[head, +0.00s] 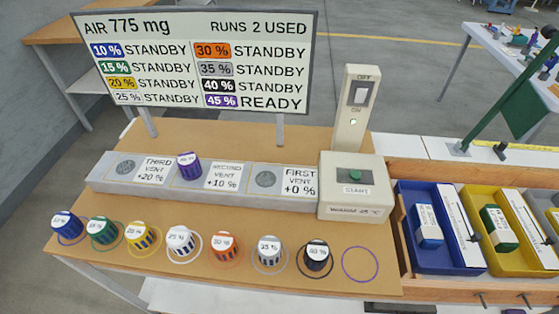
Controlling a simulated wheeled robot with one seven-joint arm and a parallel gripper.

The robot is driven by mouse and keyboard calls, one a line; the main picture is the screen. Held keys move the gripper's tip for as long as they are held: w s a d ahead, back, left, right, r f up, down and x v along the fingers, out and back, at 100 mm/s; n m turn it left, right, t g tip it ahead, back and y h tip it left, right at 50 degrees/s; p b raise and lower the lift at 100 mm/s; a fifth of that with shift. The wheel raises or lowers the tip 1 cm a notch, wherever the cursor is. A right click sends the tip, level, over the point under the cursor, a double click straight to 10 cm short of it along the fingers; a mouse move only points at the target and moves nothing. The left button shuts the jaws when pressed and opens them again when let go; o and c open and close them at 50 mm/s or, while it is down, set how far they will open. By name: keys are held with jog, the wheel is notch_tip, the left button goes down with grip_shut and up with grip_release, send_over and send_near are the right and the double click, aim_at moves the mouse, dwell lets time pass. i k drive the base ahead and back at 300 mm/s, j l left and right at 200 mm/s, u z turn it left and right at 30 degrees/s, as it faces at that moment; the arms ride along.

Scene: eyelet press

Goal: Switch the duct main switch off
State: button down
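The duct main switch (361,94) is a white rocker in a dark frame on an upright beige post. OFF is printed above it and ON below it. A small pale spot (353,121) shows under the ON label. I cannot tell for sure which way the rocker is tipped. The post rises behind a beige box (352,205) with a green button (355,175) marked START. My gripper is not in view.
A display board (195,60) stands at the back left; its 45 % line reads READY. A purple cap (189,167) sits on the grey vent bar (140,190). Several coloured caps stand in rings along the front. Blue (457,262) and yellow (490,258) trays lie right.

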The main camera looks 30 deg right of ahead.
aim_at(361, 93)
jog(key=i+j+z, duration=0.1)
jog(key=z, duration=0.3)
jog(key=i+j+z, duration=0.15)
jog(key=z, duration=0.2)
jog(key=i+j, duration=0.05)
jog(key=i, duration=0.05)
